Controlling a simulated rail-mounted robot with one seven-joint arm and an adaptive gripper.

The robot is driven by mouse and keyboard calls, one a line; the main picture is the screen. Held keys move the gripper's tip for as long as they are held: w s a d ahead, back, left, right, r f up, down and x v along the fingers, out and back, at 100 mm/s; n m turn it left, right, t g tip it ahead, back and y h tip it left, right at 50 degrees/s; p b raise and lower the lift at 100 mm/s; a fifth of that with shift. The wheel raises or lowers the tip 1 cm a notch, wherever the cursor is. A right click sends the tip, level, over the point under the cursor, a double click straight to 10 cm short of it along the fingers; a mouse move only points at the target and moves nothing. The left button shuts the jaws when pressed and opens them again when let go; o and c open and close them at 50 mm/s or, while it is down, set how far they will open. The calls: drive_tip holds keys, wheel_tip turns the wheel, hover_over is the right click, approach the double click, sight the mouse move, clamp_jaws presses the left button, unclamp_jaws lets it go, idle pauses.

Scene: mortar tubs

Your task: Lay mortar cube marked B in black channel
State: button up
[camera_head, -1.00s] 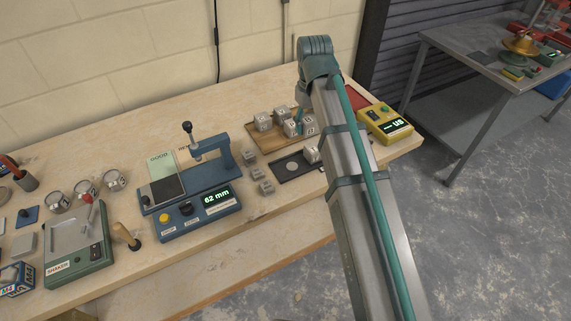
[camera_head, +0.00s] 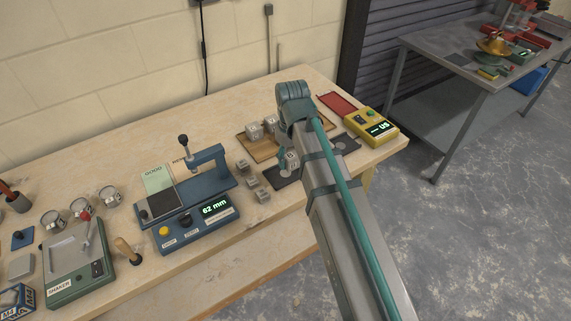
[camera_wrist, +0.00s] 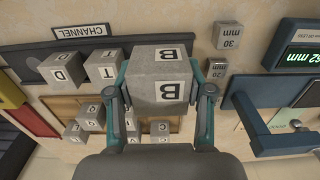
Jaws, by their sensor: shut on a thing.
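My gripper (camera_wrist: 160,90) is shut on the grey mortar cube marked B (camera_wrist: 158,60), with a finger on each side. In the head view the cube (camera_head: 291,159) shows under my gripper (camera_head: 288,164), over the left part of the black channel (camera_head: 283,179). I cannot tell whether it touches the channel. In the wrist view, cubes marked T (camera_wrist: 102,68) and D (camera_wrist: 62,69) stand beside it, along the dark channel (camera_wrist: 15,62). A CHANNEL label (camera_wrist: 83,31) lies along it. My arm hides part of the channel in the head view.
Several other cubes (camera_head: 254,130) are on the wooden tray (camera_head: 262,151) behind. Small blocks marked in mm (camera_head: 253,181) stand left of the channel, near the blue gauge (camera_head: 205,208). A yellow device (camera_head: 371,124) and red tray (camera_head: 337,103) are to the right.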

drive_tip(key=p, duration=0.1)
hover_over(286, 173)
wheel_tip(286, 173, down, 5)
drive_tip(key=shift+s+f, duration=0.1)
drive_tip(key=shift+f+p, duration=0.35)
drive_tip(key=shift+p, duration=0.05)
drive_tip(key=shift+f+p, duration=0.5)
drive_tip(key=shift+f, duration=0.9)
drive_tip(key=shift+f, duration=0.15)
drive_tip(key=o, duration=1.1)
wheel_tip(286, 173, up, 12)
drive_tip(key=b, duration=0.3)
drive_tip(key=shift+r, duration=0.2)
